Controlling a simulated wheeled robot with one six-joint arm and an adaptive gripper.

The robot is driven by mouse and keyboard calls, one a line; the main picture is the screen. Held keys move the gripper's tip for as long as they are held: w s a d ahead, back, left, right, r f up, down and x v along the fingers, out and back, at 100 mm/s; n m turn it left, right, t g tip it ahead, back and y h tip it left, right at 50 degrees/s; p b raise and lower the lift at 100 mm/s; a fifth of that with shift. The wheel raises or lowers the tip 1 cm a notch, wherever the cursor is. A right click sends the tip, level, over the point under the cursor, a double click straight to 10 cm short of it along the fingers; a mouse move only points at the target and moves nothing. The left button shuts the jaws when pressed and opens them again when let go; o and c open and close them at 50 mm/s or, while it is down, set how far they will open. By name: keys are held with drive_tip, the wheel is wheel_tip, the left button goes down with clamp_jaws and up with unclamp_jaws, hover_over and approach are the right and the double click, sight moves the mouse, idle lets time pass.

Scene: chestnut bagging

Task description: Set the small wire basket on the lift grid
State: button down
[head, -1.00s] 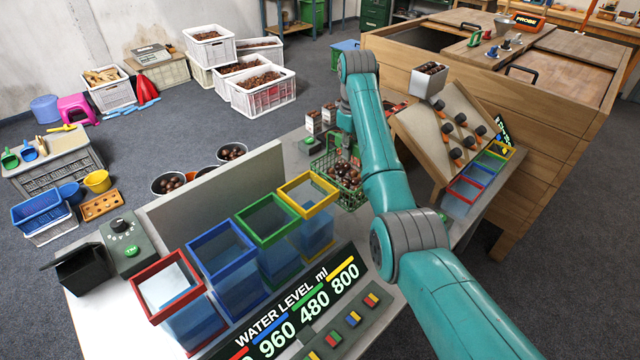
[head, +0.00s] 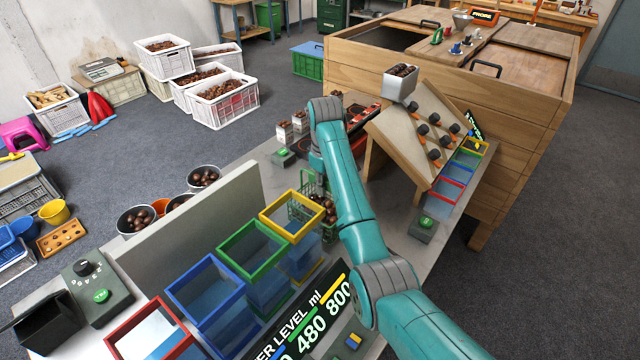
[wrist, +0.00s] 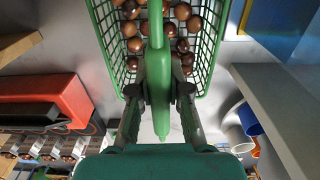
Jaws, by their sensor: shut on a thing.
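The small green wire basket (head: 326,205), filled with chestnuts, shows in the head view just behind and right of the yellow-rimmed tank (head: 292,215), partly hidden by that tank and my arm. In the wrist view the basket (wrist: 204,60) is at the top, with its green handle running between my fingers. My gripper (wrist: 158,92) is shut on that handle. In the head view my gripper is hidden by my arm. I cannot pick out the lift grid for certain in either view, nor tell whether the basket touches anything below.
Green-rimmed (head: 252,250), blue-rimmed (head: 206,290) and red-rimmed (head: 152,332) tanks stand in a row with the yellow one. A grey upright panel (head: 195,220) stands behind them. A sloped wooden sorting board (head: 412,135) is to the right.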

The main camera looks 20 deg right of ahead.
drive_tip(key=shift+f, duration=0.55)
drive_tip(key=c, duration=1.1)
unclamp_jaws()
drive_tip(key=shift+c, duration=0.2)
